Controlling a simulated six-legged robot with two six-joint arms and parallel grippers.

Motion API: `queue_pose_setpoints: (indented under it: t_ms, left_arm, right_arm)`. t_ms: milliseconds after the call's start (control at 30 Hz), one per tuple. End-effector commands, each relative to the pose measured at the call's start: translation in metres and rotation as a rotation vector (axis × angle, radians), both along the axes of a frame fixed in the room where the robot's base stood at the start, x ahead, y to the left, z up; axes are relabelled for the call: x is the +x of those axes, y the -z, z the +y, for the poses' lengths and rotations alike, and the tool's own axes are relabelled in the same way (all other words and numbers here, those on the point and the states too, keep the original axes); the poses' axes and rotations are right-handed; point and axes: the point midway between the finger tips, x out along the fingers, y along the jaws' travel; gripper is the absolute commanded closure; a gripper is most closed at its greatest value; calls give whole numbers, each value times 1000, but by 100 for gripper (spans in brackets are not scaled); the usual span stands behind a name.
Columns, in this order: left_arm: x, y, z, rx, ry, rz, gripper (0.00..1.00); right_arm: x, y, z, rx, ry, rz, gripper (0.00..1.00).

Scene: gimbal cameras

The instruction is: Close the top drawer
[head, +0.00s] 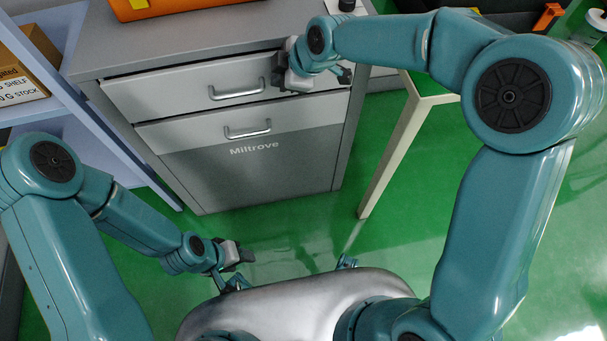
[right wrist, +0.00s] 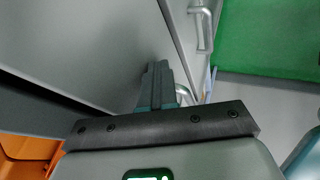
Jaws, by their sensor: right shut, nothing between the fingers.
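The grey cabinet (head: 190,174) stands at the back with two drawers. The top drawer (head: 175,92) has a silver bar handle (head: 236,94). A thin dark gap shows above its front, so it looks nearly flush or only slightly out. My right gripper (head: 279,77) is shut and empty at the right part of the top drawer's front, right of the handle. In the right wrist view, its joined fingers (right wrist: 157,85) reach towards a grey surface; contact is unclear. My left gripper (head: 240,253) hangs low, away from the cabinet; its fingers are too small to judge.
The lower drawer (head: 180,133) has its own handle (head: 247,130). An orange case (head: 190,6) sits on the cabinet top. A blue shelf (head: 75,100) with a box stands left. A pale table leg (head: 390,155) stands right of the cabinet. Green floor (head: 300,215) lies in front.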

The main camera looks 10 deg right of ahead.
Motion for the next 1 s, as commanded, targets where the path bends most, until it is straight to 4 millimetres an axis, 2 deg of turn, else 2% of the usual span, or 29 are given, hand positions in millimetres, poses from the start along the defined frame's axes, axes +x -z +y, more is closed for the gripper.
queue_pose_setpoints:
  t_ms: [1000]
  left_arm:
    - [0, 3, 0, 0, 0, 0, 48]
  right_arm:
    - [-7, -3, 2, 3, 3, -10, 100]
